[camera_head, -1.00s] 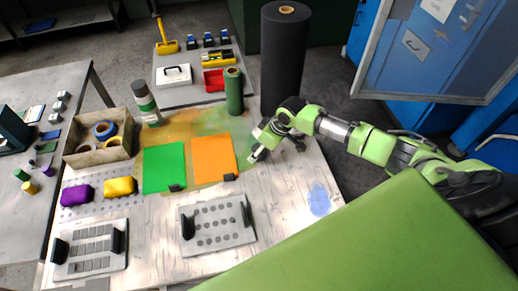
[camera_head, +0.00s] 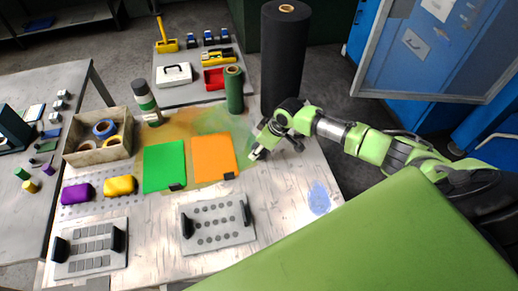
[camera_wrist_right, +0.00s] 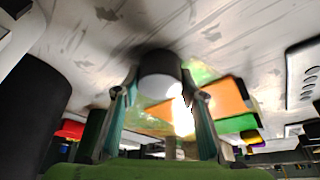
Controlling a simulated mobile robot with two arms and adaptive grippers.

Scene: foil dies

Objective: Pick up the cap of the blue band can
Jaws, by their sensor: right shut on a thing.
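My right gripper (camera_head: 259,154) is low over the right part of the workbench, right of the orange pad. In the right wrist view it is shut on a dark round cap (camera_wrist_right: 160,80) with a light grey face, held between the fingertips (camera_wrist_right: 162,100). I cannot make out a blue band in any view. A can (camera_head: 146,101) with a dark top and a green band stands at the back left of the bench. My left gripper is not in view.
A tall black roll (camera_head: 283,65) and a green roll (camera_head: 234,92) stand behind my right gripper. The orange pad (camera_head: 213,158) and green pad (camera_head: 164,166) lie to its left. A perforated plate (camera_head: 217,231) lies in front. The bench's right side is mostly clear.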

